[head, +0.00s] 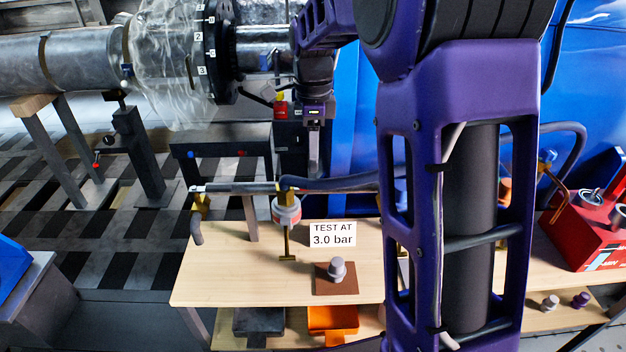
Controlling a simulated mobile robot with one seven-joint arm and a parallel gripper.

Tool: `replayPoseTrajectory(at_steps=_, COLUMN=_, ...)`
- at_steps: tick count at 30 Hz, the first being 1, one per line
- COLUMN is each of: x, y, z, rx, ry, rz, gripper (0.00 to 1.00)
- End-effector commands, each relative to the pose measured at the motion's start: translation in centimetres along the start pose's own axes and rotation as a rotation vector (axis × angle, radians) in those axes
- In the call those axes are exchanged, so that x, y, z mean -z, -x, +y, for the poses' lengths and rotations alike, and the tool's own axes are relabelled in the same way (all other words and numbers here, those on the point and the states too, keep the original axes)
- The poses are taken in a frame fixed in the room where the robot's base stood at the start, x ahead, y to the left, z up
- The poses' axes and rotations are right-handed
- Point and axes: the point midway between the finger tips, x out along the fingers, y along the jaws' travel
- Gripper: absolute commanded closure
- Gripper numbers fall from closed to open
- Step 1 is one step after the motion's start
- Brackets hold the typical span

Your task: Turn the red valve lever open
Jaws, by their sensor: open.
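My gripper (314,165) points down above the back edge of the wooden bench, with its fingers seen nearly edge-on. It is open and holds nothing that I can see. Below it a grey pipe (240,188) runs across the bench, with a brass fitting (200,204) at its left end. A brass piece with a round red-and-white part (287,211) stands on the pipe line, just left of and below my gripper. I cannot make out a red valve lever for certain; my purple arm hides part of the pipe line to the right.
A sign reading "TEST AT 3.0 bar" (332,234) and a grey knob on a brown plate (336,275) are on the bench (215,270). A dark hose (345,182) runs behind. A red box (592,232) stands at right. The bench's front left is clear.

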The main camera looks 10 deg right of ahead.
Motion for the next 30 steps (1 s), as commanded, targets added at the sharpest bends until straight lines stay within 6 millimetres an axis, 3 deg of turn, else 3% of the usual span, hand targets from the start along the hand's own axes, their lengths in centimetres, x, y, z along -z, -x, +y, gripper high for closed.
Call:
replayPoseTrajectory(at_steps=3, x=0.0, y=-2.7, z=0.1, rx=-0.003, ry=0.0, rz=0.001, gripper=0.46)
replayPoseTrajectory(at_steps=9, x=0.0, y=-5.6, z=0.0, rx=-0.001, ry=0.001, rz=0.0, gripper=0.46)
replayPoseTrajectory(at_steps=15, x=0.0, y=-6.8, z=0.0, rx=0.0, ry=0.001, rz=0.0, gripper=0.46)
replayPoseTrajectory(at_steps=23, x=0.0, y=-6.8, z=0.0, rx=0.001, ry=0.001, rz=0.0, gripper=0.46)
replayPoseTrajectory(at_steps=30, x=0.0, y=-6.8, z=0.0, rx=0.001, ry=0.001, rz=0.0, gripper=0.89)
